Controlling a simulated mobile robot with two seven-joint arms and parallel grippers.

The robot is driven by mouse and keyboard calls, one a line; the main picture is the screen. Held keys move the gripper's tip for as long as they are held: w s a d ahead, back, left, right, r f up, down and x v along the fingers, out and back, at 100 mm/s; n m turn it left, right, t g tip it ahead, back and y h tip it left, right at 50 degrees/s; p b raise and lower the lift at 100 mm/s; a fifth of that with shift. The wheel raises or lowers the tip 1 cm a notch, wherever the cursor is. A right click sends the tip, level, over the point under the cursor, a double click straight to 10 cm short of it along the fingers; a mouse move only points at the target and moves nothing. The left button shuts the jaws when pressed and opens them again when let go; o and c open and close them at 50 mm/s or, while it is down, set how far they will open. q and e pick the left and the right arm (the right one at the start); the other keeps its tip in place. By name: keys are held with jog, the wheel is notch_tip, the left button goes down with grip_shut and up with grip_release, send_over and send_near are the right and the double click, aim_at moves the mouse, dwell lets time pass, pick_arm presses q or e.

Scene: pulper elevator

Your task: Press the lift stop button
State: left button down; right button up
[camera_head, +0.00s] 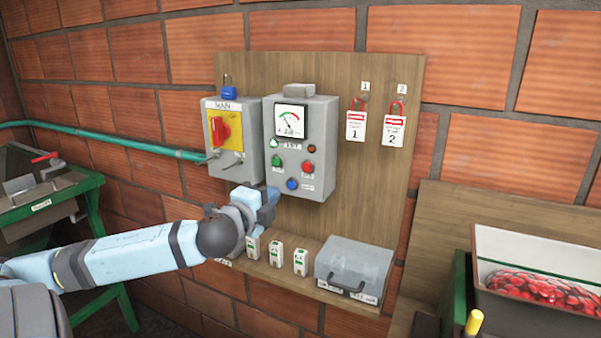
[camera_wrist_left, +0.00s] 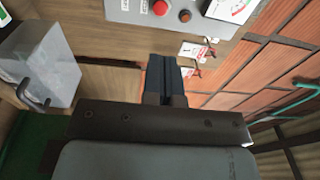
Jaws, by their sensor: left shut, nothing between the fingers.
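A grey control box (camera_head: 325,152) with a gauge (camera_head: 291,121) hangs on a wooden board. Its face carries a red button (camera_head: 307,166), a green button (camera_head: 276,160) and a blue button (camera_head: 292,184). The labels are too small to read, so I cannot confirm which is the lift stop; the red one looks likeliest. In the left wrist view a red button (camera_wrist_left: 160,8) shows at the top edge. My left gripper (camera_head: 270,205) is shut and empty, just below and left of the box's lower edge, apart from the buttons. Its closed fingers (camera_wrist_left: 162,78) show in the wrist view.
A main switch box (camera_head: 222,165) with a red handle (camera_head: 219,131) hangs left of the control box. Two padlock tags (camera_head: 356,126) hang to the right. A bin of red fruit (camera_head: 540,285) stands right.

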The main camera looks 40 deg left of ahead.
aim_at(305, 168)
pick_arm(q)
jog(key=p+x, duration=0.2)
jog(key=x, duration=0.9)
jog(key=shift+w+a+r+p, duration=0.15)
jog(key=shift+w+r+p, duration=0.05)
jog(key=shift+w+p, duration=0.1)
jog(key=shift+w+a, duration=0.15)
jog(key=shift+w, duration=0.55)
jog(key=shift+w+f, duration=0.1)
jog(key=shift+w, duration=0.15)
jog(key=shift+p, duration=0.3)
